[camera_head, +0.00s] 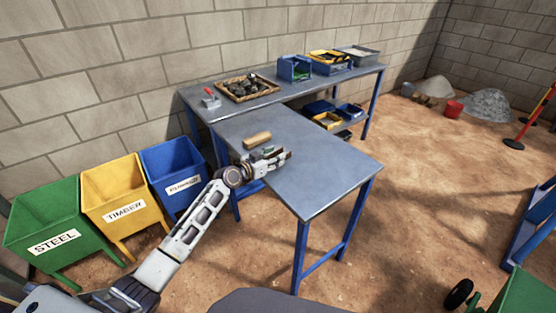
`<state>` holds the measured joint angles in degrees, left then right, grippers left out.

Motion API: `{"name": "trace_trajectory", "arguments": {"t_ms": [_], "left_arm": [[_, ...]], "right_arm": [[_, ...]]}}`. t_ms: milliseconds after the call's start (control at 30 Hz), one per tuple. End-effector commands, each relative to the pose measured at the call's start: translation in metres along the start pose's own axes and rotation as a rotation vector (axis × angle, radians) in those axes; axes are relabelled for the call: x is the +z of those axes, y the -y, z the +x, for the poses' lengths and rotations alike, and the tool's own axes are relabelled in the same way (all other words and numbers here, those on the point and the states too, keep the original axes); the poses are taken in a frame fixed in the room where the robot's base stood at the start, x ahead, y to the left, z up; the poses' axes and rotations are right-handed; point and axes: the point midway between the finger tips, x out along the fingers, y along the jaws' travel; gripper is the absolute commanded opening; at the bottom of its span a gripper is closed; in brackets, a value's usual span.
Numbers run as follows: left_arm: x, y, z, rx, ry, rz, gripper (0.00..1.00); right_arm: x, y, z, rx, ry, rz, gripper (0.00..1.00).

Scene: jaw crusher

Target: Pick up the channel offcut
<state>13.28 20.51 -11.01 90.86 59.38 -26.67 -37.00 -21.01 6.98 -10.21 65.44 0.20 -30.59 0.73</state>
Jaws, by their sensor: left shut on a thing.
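My left gripper (280,157) reaches in from the lower left over the near part of the grey worktable (318,180). Its jaws are closed on a small piece, which I take to be the channel offcut; the fingers hide most of it, and I cannot tell whether it touches the tabletop. A small greenish piece (268,149) shows just behind the fingers. A tan, wood-coloured block (257,139) lies on the table just beyond the gripper. My right gripper is out of view.
Green STEEL (38,218), yellow TIMBER (122,188) and blue (172,165) bins stand left. A tray of dark lumps (248,97), a blue bin (295,68) and more trays stand on the back bench. The worktable's right part is clear.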

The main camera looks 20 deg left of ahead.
Motion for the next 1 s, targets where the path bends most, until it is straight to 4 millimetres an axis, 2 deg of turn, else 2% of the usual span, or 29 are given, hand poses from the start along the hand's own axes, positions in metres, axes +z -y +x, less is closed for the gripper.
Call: {"name": "trace_trajectory", "arguments": {"t_ms": [467,667,800,1000], "left_arm": [[-0.009,0.0,-0.001,0.0,-0.003,0.001,0.09],[-0.028,0.0,-0.005,0.0,-0.005,0.001,0.09],[-0.049,0.001,-0.009,0.0,-0.005,0.003,0.09],[-0.077,0.0,-0.015,0.0,-0.005,0.002,0.09]], "right_arm": [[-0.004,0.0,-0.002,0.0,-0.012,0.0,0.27],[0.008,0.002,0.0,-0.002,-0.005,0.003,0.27],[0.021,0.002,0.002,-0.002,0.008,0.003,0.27],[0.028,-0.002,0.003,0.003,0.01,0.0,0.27]]}}
